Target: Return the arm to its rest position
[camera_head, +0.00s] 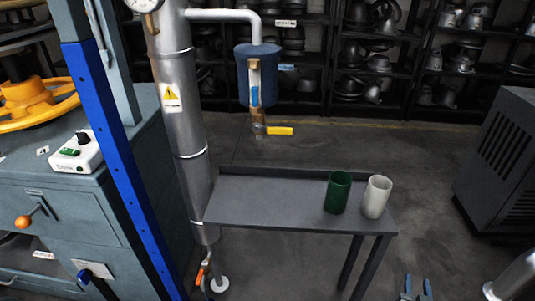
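My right gripper (417,284) shows at the bottom edge, right of centre. Its two blue-tipped fingers point up in the picture and stand apart, with only floor between them. It is open and empty, in front of the small grey table (265,200) and apart from it. The rest of that gripper is cut off by the frame. My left gripper is not in view.
A green cup (338,192) and a white cup (376,197) stand upright on the table's right end. A steel pipe (181,110) and blue post (115,160) rise at left. A dark cabinet (505,150) stands right. Floor between table and cabinet is clear.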

